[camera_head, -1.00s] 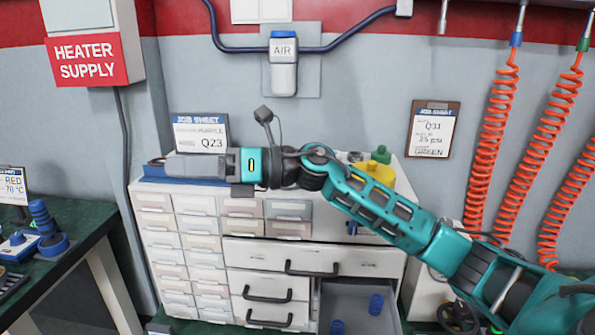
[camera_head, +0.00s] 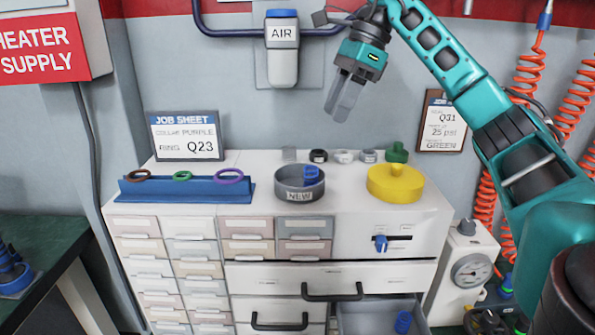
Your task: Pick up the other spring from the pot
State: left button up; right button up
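The grey round pot (camera_head: 299,190) marked NEW stands open on top of the white drawer cabinet. A blue spring (camera_head: 311,174) shows inside it, at the right of its opening; the rest of the inside is hidden. My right gripper (camera_head: 339,112) hangs above and behind the pot, clear of it, fingers pointing down and slightly left. Nothing shows between the fingers; they look close together, but this angle does not show whether they are parted. Another blue spring (camera_head: 403,322) lies in the open drawer (camera_head: 365,318). My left gripper is out of view.
Several small rings and a green knobbed piece (camera_head: 397,153) stand behind. A blue rack (camera_head: 186,190) with brown, green and purple rings is at left. Orange coiled hoses hang at right.

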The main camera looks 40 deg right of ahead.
jog(key=b, duration=0.2)
send_over(312, 168)
jog(key=s+d, duration=0.1)
jog(key=d, duration=0.1)
notch_tip(312, 168, down, 6)
jog(key=shift+f, duration=0.25)
jog(key=b+x, duration=0.1)
jog(key=x, duration=0.3)
jog(key=shift+f, duration=0.4)
jog(key=shift+w+a+f, duration=0.1)
jog(key=shift+a+f, duration=0.05)
jog(key=shift+f, duration=0.3)
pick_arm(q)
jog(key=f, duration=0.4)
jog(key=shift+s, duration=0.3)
pick_arm(e)
jog(key=shift+c, duration=0.5)
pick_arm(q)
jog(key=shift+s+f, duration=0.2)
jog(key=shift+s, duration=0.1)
pick_arm(e)
jog(key=c, duration=0.6)
